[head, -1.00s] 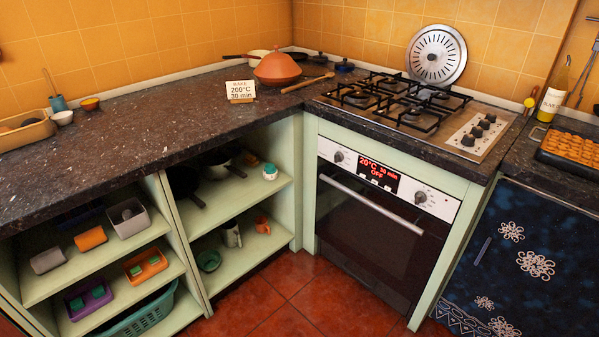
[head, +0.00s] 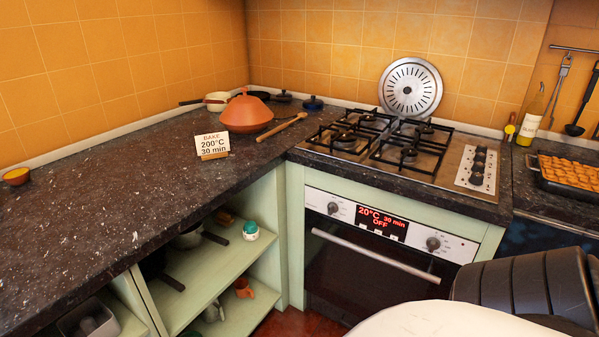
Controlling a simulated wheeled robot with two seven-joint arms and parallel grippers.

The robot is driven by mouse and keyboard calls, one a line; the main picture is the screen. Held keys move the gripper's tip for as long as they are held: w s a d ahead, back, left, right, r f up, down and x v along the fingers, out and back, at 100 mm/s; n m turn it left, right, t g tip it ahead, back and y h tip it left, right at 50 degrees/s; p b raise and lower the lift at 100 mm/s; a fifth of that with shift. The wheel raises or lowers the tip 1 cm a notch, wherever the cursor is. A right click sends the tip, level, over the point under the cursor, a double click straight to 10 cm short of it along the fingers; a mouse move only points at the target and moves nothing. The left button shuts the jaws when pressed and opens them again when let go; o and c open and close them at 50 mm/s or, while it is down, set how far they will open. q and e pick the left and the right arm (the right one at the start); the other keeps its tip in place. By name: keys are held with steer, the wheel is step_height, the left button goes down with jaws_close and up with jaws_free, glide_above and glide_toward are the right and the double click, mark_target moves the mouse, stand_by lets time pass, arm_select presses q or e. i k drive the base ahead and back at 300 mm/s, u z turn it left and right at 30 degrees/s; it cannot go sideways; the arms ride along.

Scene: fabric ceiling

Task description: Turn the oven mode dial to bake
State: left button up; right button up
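The oven (head: 365,270) is built in under the hob, with its door shut. Its white control panel has a left dial (head: 333,208) and a right dial (head: 433,244). The labels around them are too small to read, so I cannot tell which one is the mode dial. Between them the display (head: 382,222) glows red and reads 20°C, 30 min, OFF. A card (head: 212,145) on the counter reads BAKE 200°C 30 min. Neither gripper is in view. Part of my own arm, black and white, fills the lower right and hides the oven's lower right.
A gas hob (head: 400,150) with black grates and several knobs is above the oven. The oven handle (head: 375,252) sticks out below the panel. Open shelves (head: 205,275) are left of the oven.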

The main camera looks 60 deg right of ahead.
mark_target(332, 207)
steer(key=z, duration=0.55)
steer(key=i, duration=0.85)
steer(key=z, duration=0.75)
